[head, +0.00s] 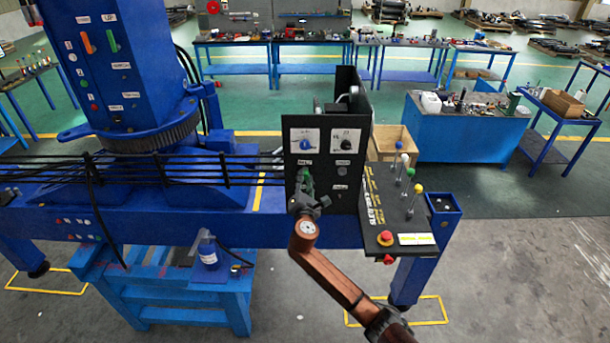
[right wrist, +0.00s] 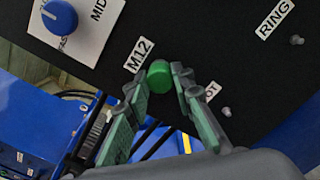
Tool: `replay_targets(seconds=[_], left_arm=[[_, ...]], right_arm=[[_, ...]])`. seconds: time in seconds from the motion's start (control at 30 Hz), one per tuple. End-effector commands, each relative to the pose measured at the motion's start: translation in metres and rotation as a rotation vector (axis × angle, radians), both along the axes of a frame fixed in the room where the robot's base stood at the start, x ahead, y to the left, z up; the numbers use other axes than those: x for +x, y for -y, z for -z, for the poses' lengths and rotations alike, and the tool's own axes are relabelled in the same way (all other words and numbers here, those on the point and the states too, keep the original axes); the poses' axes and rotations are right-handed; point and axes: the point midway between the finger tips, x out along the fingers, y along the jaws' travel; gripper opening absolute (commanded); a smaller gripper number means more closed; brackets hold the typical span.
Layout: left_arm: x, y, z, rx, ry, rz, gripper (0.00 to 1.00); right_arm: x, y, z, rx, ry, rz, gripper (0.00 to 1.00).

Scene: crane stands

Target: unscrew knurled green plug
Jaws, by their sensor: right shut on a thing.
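The green plug (right wrist: 159,76) is a small round green knob on the black panel, just below the "M12" label in the right wrist view. My right gripper (right wrist: 160,82) has its fingertips on both sides of the plug and is shut on it. In the head view my right gripper (head: 306,178) is at the lower left of the upright black panel (head: 325,163), and its green-padded fingers hide the plug there. The knurling is too small to make out. My left gripper is not in view.
A blue knob (right wrist: 60,17) sits on the panel near the plug. A control box with an emergency stop (head: 386,239) and ball-topped levers stands to the right. Black hoses (head: 200,170) run along the blue beam at left.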

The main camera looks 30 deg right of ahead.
Motion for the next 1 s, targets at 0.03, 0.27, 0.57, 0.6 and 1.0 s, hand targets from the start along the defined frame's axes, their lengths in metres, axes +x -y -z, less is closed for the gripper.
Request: replay_targets(seconds=[0.03, 0.27, 0.57, 0.6, 1.0], left_arm=[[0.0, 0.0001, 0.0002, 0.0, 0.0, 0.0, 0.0], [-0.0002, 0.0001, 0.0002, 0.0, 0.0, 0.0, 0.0], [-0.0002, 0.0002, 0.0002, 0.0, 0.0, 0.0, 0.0], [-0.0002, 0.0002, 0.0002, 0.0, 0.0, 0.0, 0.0], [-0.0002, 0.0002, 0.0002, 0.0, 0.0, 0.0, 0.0]], right_arm=[[-0.0006, 0.0004, 0.0044, -0.029, -0.026, 0.0, 0.0], [-0.0008, 0.0001, 0.0044, -0.309, -0.197, 0.0, 0.0], [-0.0008, -0.0006, 0.0054, -0.371, -0.237, -0.001, 0.0], [-0.0009, -0.0007, 0.0054, -0.371, -0.237, -0.001, 0.0], [-0.0012, -0.0005, 0.0047, -0.739, -0.461, -0.002, 0.0]])
